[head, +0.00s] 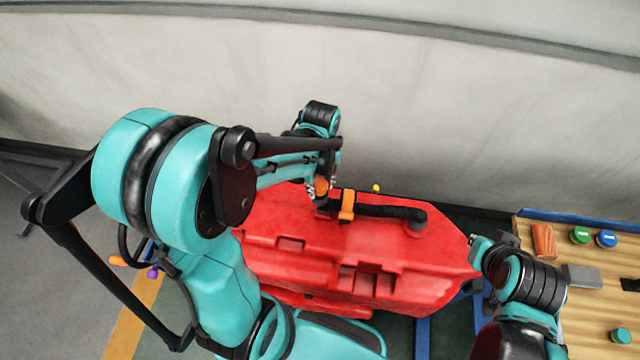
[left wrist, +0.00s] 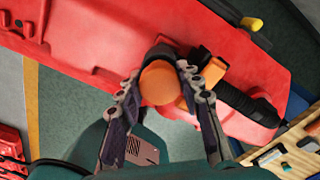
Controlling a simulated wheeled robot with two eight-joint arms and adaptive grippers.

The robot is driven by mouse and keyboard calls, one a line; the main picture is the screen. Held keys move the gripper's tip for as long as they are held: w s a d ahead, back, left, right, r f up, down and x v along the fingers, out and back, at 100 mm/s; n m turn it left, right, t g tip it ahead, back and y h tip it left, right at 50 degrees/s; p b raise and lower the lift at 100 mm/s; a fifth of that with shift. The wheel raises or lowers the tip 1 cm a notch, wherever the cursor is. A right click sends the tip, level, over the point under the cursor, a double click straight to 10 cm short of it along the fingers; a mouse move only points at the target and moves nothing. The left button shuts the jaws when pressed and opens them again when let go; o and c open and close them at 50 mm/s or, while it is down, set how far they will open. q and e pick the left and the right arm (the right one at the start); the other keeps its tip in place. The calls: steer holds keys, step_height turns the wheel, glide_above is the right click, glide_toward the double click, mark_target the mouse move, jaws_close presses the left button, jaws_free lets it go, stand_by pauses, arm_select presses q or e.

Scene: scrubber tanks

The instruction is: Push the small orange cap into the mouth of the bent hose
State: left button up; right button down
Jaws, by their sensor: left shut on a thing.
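The orange cap (left wrist: 160,83) is a round disc between the two fingers of my left gripper (left wrist: 158,88), which is shut on it. In the head view the cap (head: 322,185) shows partly at the fingertips, above the red tank. The bent hose is black and ribbed (left wrist: 243,103), held by an orange clamp (left wrist: 213,71); it also shows in the head view (head: 388,211). Its dark end lies right behind the cap in the left wrist view; I cannot tell how far the cap sits in the mouth. My right gripper (head: 483,250) is beside the tank's right end, its fingers unclear.
The red tank (head: 300,245) fills the middle. A yellow knob (left wrist: 252,23) sticks up behind the hose. A wooden bench (head: 585,300) at right holds an orange-brown ribbed piece (head: 543,241), green and blue caps and a grey block (head: 581,275). A pale wall rises behind.

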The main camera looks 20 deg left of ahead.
arm_select(q)
steer(key=shift+f, duration=0.3)
steer(key=shift+s+f+b, duration=0.1)
steer(key=shift+f+b, duration=0.15)
steer(key=shift+b, duration=0.25)
steer(key=shift+s+d, duration=0.1)
steer(key=shift+s, duration=0.05)
steer(key=shift+c, duration=0.4)
steer(key=shift+f, duration=0.1)
steer(key=shift+c, duration=0.9)
steer(key=shift+f, duration=0.15)
steer(key=shift+o, duration=0.8)
steer(key=shift+f+b, duration=0.3)
steer(key=shift+b, duration=0.15)
steer(key=shift+w+f+b, duration=0.2)
steer(key=shift+f+b, duration=0.2)
steer(key=shift+c, duration=0.2)
steer(key=shift+o, duration=0.3)
steer(key=shift+s+f+b, duration=0.1)
steer(key=shift+f+b, duration=0.2)
steer(key=shift+b, duration=0.1)
